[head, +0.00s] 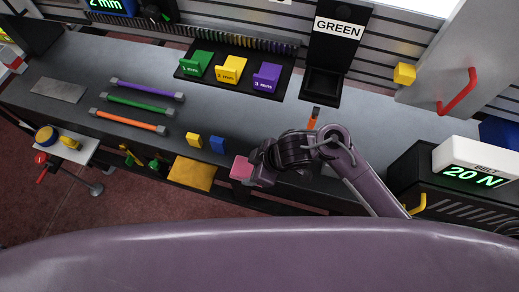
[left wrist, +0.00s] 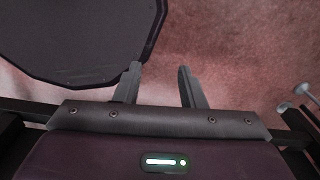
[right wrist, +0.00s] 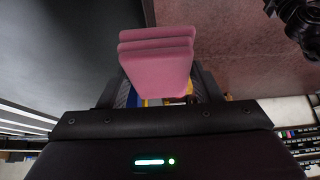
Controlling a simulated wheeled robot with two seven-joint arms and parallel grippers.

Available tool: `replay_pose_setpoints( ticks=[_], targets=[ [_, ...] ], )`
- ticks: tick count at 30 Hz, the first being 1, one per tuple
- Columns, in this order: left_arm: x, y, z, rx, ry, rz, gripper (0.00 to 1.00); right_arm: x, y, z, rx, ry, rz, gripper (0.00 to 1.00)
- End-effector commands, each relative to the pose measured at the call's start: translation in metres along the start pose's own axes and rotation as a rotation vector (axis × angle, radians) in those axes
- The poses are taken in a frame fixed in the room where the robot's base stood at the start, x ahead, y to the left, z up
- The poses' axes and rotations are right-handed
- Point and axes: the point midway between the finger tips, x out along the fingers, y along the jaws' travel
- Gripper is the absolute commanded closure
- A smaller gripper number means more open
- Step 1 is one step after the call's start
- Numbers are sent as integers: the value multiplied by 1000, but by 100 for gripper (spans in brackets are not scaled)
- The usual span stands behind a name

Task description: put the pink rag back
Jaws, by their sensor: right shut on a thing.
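The pink rag (head: 241,167) is a folded stack of pink layers. It is held in my right gripper (head: 256,168) at the front edge of the table. In the right wrist view the rag (right wrist: 158,52) stands out beyond the fingers and covers most of them. The fingers are shut on its near end. My left gripper (left wrist: 156,72) shows only in the left wrist view. Its two fingers are apart with nothing between them, above the reddish floor.
A yellow cloth-like piece (head: 194,173) lies at the front edge, left of the rag. Small yellow (head: 194,140) and blue (head: 217,144) blocks stand on the grey table (head: 240,115).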

Motion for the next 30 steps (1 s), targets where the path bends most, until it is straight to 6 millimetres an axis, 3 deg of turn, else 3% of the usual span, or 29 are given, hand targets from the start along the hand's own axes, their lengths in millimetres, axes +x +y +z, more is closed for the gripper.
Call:
replay_pose_setpoints(
  ticks=[3,9,19,30],
  targets=[
    [-8,-2,-17,0,23,-2,64,-2,32,-2,3,1,2,60],
    [-12,-4,-40,-2,58,-5,64,0,58,0,2,0,0,60],
    [-10,-2,-24,-6,34,-3,64,29,60,17,3,0,-1,60],
    [-8,-2,-21,-6,29,-3,64,33,60,19,1,0,1,60]
  ],
)
